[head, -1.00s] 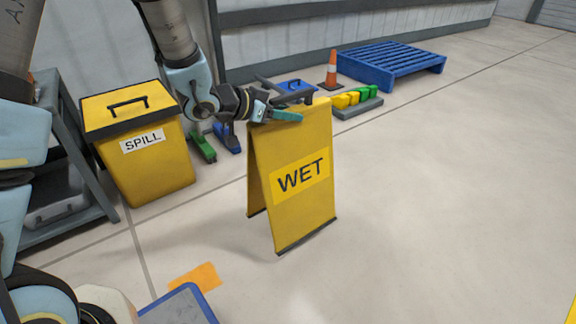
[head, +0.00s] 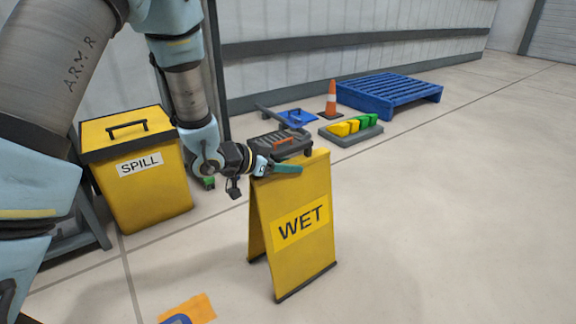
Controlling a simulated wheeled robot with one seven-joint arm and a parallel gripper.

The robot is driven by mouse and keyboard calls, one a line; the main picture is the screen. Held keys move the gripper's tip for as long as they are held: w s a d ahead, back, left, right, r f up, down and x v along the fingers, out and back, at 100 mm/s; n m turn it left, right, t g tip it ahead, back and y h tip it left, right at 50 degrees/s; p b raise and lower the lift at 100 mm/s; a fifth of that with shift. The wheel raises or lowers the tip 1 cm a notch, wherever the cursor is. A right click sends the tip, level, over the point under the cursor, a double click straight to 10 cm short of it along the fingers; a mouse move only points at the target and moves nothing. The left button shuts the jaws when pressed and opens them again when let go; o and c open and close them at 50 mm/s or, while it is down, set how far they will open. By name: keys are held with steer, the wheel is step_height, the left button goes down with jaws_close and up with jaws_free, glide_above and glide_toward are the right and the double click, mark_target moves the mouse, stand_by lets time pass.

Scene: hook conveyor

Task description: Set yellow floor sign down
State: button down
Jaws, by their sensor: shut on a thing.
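The yellow floor sign (head: 302,245) is an upright A-frame with a black "WET" label on its front panel and dark feet. It stands open right of the yellow bin in the head view. My gripper (head: 280,168) is at its top edge, coming from the left, and is shut on it. The teal finger lies across the top of the front panel; the far finger is hidden. The dark feet are at or very close to the floor; I cannot tell if they touch.
A yellow "SPILL" bin (head: 140,190) stands left. Behind the sign are a grey toolbox (head: 284,143), a rack of yellow and green pieces (head: 350,130), an orange cone (head: 331,101) and a blue pallet (head: 388,96). An orange patch (head: 197,308) lies in front. Floor right of the sign is clear.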

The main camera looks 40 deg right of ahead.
steer(key=shift+c, duration=2.2)
jaws_free()
steer(key=shift+f, duration=0.1)
